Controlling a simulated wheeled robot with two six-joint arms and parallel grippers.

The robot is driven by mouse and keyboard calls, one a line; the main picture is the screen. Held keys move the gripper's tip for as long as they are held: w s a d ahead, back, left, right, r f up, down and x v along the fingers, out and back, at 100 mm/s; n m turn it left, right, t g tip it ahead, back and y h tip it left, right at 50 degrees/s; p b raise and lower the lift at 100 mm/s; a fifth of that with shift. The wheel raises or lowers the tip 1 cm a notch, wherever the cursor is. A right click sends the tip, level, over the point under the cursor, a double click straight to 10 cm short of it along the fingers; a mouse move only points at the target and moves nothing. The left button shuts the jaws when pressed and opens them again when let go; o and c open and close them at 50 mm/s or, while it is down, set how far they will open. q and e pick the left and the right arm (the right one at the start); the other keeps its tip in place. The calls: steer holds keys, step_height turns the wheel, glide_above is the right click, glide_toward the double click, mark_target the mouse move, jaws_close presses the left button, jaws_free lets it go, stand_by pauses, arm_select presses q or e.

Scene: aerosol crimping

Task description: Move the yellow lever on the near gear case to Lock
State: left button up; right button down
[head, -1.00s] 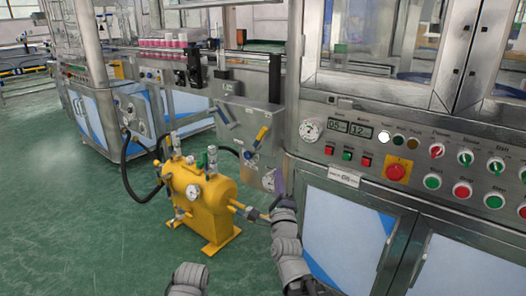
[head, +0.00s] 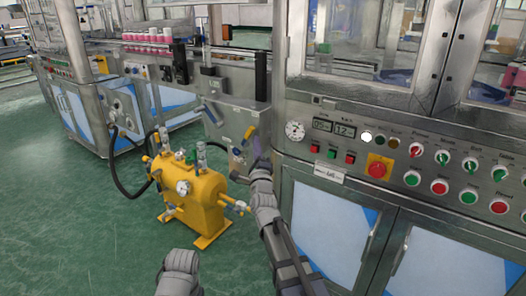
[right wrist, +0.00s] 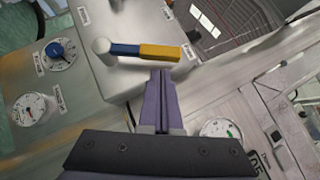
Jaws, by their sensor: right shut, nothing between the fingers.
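The lever with the yellow grip (head: 249,132) is on the front of the grey metal gear case (head: 229,113), behind the yellow tank. My left gripper is out of view.
A yellow tank (head: 196,200) with gauges and a black hose stands on the green floor left of my right arm. A control panel (head: 430,165) with buttons is to the right.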

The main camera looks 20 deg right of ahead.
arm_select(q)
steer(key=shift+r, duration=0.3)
arm_select(e)
steer(key=shift+w+a+r, duration=0.25)
steer(key=shift+w+a, duration=0.1)
steer(key=shift+w, duration=0.05)
